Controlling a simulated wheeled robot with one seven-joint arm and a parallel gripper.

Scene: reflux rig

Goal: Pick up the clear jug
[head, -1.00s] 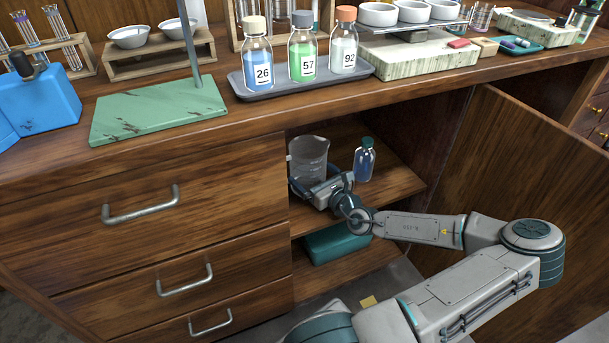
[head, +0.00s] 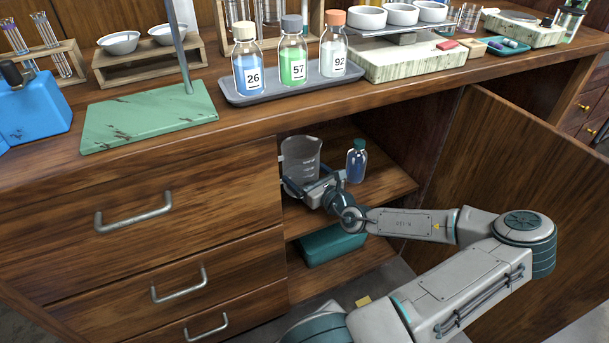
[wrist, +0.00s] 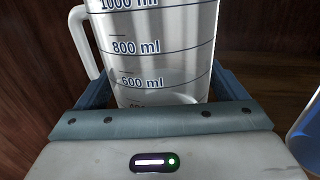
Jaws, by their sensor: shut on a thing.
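The clear jug (head: 301,160) stands upright in the open cupboard, on or just over the upper shelf; I cannot tell whether its base touches. In the wrist view the jug (wrist: 155,50) fills the middle, with volume marks and a white handle on its left. My gripper (head: 303,188) reaches in from the front right and is shut around the jug's lower part. In the wrist view my gripper (wrist: 160,95) has one dark finger on each side of the jug. The jug's base is hidden behind my gripper.
A blue bottle with a green cap (head: 356,162) stands on the shelf (head: 395,180) just right of the jug. A green box (head: 333,246) lies on the lower shelf. The cupboard door (head: 530,180) stands open at right. The worktop (head: 240,125) overhangs the opening.

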